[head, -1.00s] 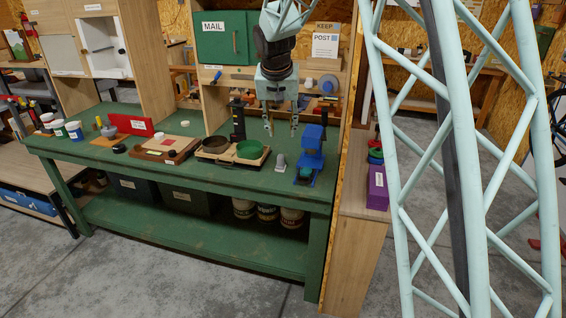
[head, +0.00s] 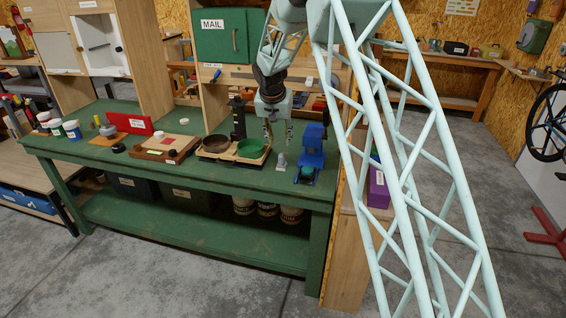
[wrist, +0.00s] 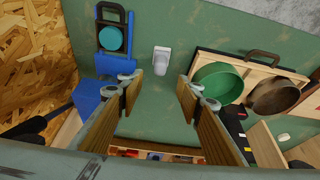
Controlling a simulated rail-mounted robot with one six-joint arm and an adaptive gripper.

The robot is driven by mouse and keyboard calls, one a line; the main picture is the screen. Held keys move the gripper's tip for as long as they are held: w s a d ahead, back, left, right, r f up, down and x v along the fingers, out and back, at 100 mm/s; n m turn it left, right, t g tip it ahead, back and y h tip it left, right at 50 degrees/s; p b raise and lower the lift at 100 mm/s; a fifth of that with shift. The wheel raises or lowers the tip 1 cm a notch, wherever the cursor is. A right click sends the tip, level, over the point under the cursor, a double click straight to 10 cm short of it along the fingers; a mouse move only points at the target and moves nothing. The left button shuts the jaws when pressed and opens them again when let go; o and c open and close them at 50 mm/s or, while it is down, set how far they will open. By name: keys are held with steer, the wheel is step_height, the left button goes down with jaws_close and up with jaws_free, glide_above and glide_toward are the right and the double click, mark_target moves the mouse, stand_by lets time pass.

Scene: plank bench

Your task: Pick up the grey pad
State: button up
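A small light grey block, the likely grey pad (head: 281,161), sits on the green bench between the blue press and the tray with two round pans. It also shows in the wrist view (wrist: 162,60), beyond and between my fingertips. My gripper (head: 279,137) hangs pointing down above the bench, a little behind the grey piece. In the wrist view my gripper (wrist: 159,84) is open and empty, its two fingers spread apart with bare green bench between them. Nothing hides the grey piece in either view.
The blue press (head: 309,158) with a teal disc stands close on the right. The tray (wrist: 220,55) holding a green pan (wrist: 217,82) and a brown pan (wrist: 272,95) is on the other side. A black post (head: 238,120) stands behind the pans.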

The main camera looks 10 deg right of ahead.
mark_target(281, 155)
steer(key=shift+w+f, duration=0.1)
steer(key=shift+f, duration=0.1)
stand_by(0.3)
steer(key=shift+x, duration=4.2)
steer(key=shift+x, duration=2.5)
steer(key=shift+w, duration=0.1)
steer(key=shift+c, duration=0.2)
steer(key=c, duration=0.9)
steer(key=shift+c, duration=0.2)
steer(key=shift+r, duration=0.1)
